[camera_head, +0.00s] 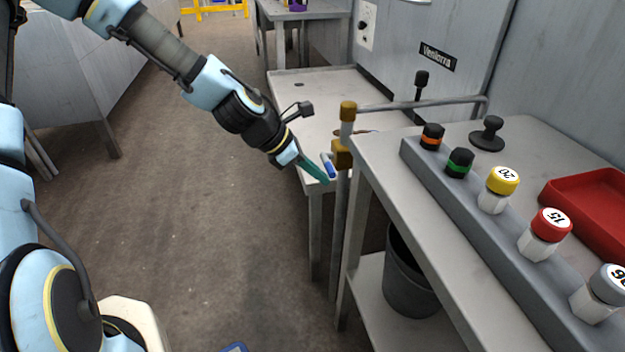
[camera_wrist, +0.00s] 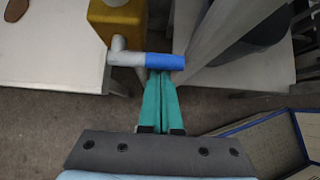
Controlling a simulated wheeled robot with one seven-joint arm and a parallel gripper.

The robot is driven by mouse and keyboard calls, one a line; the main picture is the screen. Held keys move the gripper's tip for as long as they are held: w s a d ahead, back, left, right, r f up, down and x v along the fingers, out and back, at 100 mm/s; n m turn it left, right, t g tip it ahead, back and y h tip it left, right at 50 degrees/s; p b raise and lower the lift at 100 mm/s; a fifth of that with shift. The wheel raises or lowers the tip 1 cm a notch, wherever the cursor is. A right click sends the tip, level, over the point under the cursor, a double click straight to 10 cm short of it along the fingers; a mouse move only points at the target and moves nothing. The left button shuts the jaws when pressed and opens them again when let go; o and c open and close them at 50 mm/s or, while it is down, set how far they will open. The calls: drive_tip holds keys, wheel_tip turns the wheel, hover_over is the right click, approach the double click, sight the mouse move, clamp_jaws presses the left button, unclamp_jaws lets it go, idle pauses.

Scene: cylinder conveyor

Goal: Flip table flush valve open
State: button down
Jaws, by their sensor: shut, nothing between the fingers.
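The flush valve has a brass-coloured body (camera_head: 342,153) on a grey pipe at the near table's corner. Its lever has a blue grip (camera_head: 327,166), which points away from the body. In the wrist view the valve body (camera_wrist: 118,18) is at the top left, and the blue grip (camera_wrist: 165,61) extends right from a grey elbow. My gripper (camera_head: 326,181) has teal fingers, shut and empty. In the wrist view its fingertips (camera_wrist: 160,74) are right at the blue grip; I cannot tell whether they touch it.
A grey table (camera_head: 385,170) stands right of the valve, carrying a rack (camera_head: 465,215) with several capped bottles and a red tray (camera_head: 590,205). A dark bin (camera_head: 410,280) is beneath. A white-topped table (camera_head: 320,95) lies behind the valve.

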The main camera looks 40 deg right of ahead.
drive_tip(key=shift+d+r, duration=0.1)
drive_tip(key=shift+r, duration=0.25)
drive_tip(key=shift+r, duration=0.1)
drive_tip(key=shift+r+g+p, duration=0.15)
drive_tip(key=shift+g+p, duration=0.15)
drive_tip(key=shift+p, duration=0.6)
